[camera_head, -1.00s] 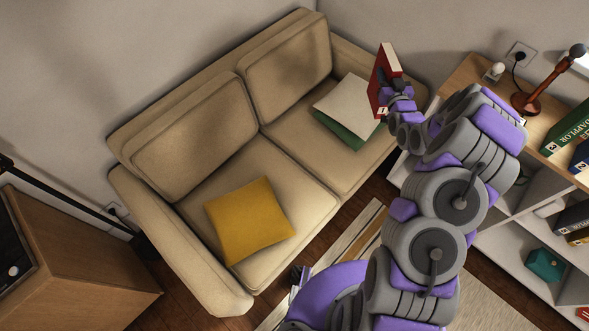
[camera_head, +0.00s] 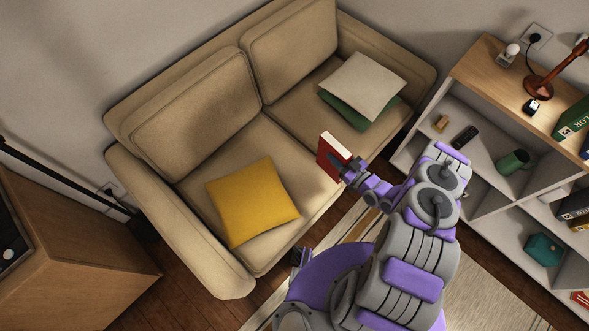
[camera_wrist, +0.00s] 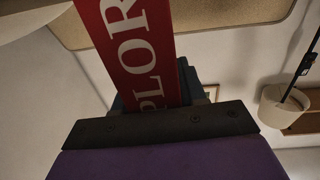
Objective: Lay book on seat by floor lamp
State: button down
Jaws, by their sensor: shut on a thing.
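My gripper (camera_head: 347,170) is shut on a red book (camera_head: 333,157), held upright by its lower right side at the sofa's front edge. In the wrist view the book (camera_wrist: 135,50) shows large pale letters between the dark fingers. The near left seat cushion (camera_head: 235,150) bears a yellow pillow (camera_head: 252,201); its right part is bare. The floor lamp's dark pole (camera_head: 65,181) stands beyond the sofa's left arm. In the wrist view its pale shade (camera_wrist: 284,106) appears at right. Whether the book touches the cushion cannot be told.
A white and a green pillow (camera_head: 362,85) lie on the far right seat (camera_head: 290,110). A shelf unit (camera_head: 480,65) with books, mug and remote stands at right. A wooden cabinet (camera_head: 85,265) stands at lower left. A striped rug (camera_head: 480,285) lies in front.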

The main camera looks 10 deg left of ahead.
jog(key=s+f+g+y, duration=0.1)
jog(key=s+f, duration=0.2)
jog(key=s, duration=0.3)
jog(key=w+a+f+b, duration=0.2)
jog(key=w+a+b, duration=0.1)
jog(key=a, duration=0.4)
jog(key=w+a+f+b, duration=0.2)
jog(key=w+a+b, duration=0.1)
jog(key=a, duration=0.4)
jog(key=shift+w+f+n, duration=0.35)
jog(key=shift+w+n, duration=0.05)
jog(key=shift+w, duration=0.45)
jog(key=c, duration=1)
grip_release()
jog(key=o, duration=0.4)
jog(key=shift+a+f, duration=0.1)
jog(key=shift+a, duration=0.2)
jog(key=shift+c, duration=0.2)
jog(key=shift+d, duration=0.1)
